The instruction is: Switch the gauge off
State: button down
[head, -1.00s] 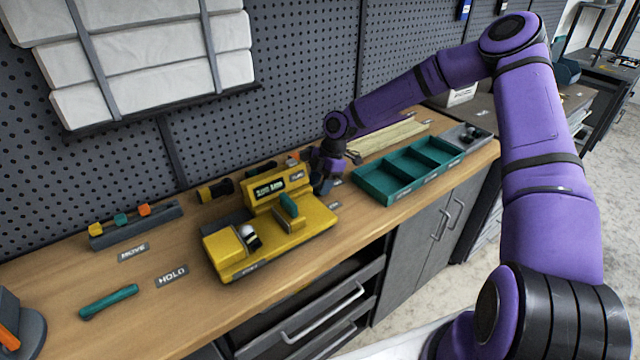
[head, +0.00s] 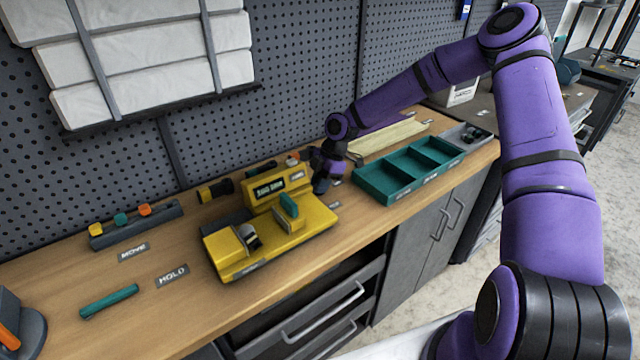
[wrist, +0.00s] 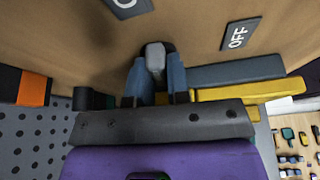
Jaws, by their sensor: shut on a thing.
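The yellow gauge unit (head: 300,225) stands on the bench with a lit display (head: 270,188), its text too small to read surely. My gripper (head: 322,185) is low at the unit's back right corner. In the wrist view my gripper (wrist: 157,78) is shut on a pale grey switch lever (wrist: 154,58), one finger on each side. An OFF label (wrist: 240,34) lies to the lever's right in that view. Another label (wrist: 128,6), cut off by the frame edge, lies to its upper left. The lever is hidden in the head view.
The unit has a teal handle (head: 289,206) on top and a grey part (head: 248,238) at its left. A teal divided tray (head: 410,170) stands right of my gripper. A teal bar (head: 109,301) lies at the left, near the HOLD label (head: 172,276).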

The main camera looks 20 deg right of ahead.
jog(key=m+t, duration=0.2)
jog(key=m, duration=0.3)
jog(key=shift+s+r, duration=0.1)
jog(key=m+t, duration=0.1)
jog(key=m, duration=0.1)
jog(key=m+t+h, duration=0.1)
jog(key=m, duration=0.2)
jog(key=shift+m, duration=0.3)
dwell(0.4)
jog(key=c, duration=1.1)
grip_release()
jog(key=shift+s, duration=0.1)
jog(key=v, duration=1)
jog(key=shift+r, duration=0.35)
